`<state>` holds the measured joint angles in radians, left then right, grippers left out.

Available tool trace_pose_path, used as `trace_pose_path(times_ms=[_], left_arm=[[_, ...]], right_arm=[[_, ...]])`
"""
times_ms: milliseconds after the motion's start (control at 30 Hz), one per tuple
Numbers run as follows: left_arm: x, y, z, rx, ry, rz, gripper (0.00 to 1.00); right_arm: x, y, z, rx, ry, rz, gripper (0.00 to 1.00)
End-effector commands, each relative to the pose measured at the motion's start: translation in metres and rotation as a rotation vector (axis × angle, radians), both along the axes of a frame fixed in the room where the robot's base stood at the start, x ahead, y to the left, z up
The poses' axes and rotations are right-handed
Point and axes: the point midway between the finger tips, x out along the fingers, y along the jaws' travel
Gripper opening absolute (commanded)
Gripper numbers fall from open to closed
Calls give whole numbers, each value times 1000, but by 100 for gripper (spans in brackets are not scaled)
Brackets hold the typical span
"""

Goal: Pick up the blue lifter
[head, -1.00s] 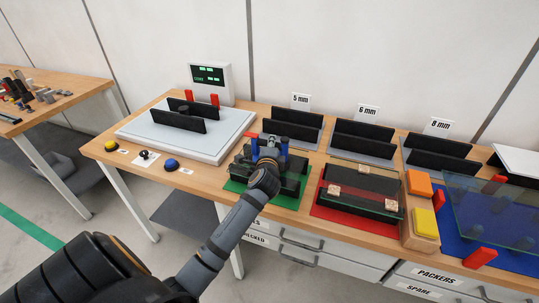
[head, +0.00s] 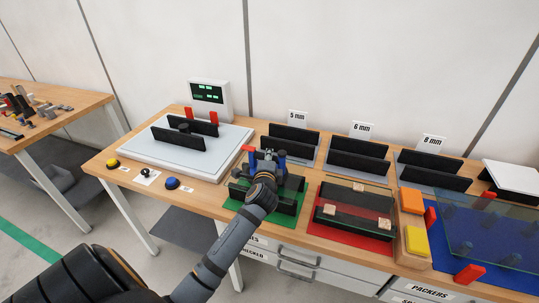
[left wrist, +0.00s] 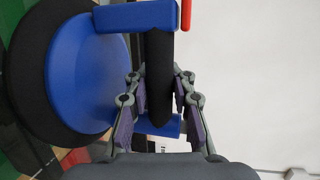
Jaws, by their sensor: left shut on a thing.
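The blue lifter (head: 282,158) is at the green mat, around the black rack there. In the left wrist view the lifter (left wrist: 90,80) shows a large blue cup with a black rim, blue arms and a black handle bar. My left gripper (head: 266,164) is above the green mat, shut on the lifter's handle. In the left wrist view the fingers of my left gripper (left wrist: 162,85) stand on either side of that bar. The wrist partly hides the lifter in the head view, and I cannot tell whether it touches the rack. My right gripper is not in view.
A green mat (head: 287,221) lies under the black rack. To the right are a red mat (head: 330,232) with a glass pane in a rack, orange and yellow blocks (head: 413,201), and glass over a blue mat. Left are a white platform (head: 160,141) and buttons. Labelled racks stand behind.

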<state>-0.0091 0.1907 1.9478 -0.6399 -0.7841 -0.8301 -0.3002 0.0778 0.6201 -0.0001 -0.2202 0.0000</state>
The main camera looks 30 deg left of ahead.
Motion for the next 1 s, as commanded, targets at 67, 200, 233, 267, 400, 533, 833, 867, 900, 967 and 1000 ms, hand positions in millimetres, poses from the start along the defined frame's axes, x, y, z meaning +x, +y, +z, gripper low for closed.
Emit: trace_pose_path(times_ms=[67,200,233,267,400,533,833,867,900,967,1000], left_arm=[[-8,-5,27,3,-11,-2,0],[-25,-14,52,3,-11,-3,0],[-29,-16,57,2,-11,-3,0],[-33,-18,63,2,-11,-3,0],[-62,-32,72,-1,-9,-1,0],[-85,-44,81,-3,-9,0,0],[-110,-56,92,3,-11,0,0],[-111,-57,92,4,-10,0,0],[-112,-57,92,5,-11,0,0],[-113,-58,92,5,-11,0,0],[-113,-58,92,5,-12,-1,0]], right_arm=[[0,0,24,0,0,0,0],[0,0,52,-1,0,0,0],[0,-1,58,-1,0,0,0],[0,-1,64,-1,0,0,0],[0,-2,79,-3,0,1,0],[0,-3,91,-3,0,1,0],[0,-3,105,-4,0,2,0],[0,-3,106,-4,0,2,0],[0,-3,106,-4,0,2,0],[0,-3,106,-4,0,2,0],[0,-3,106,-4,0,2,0]])
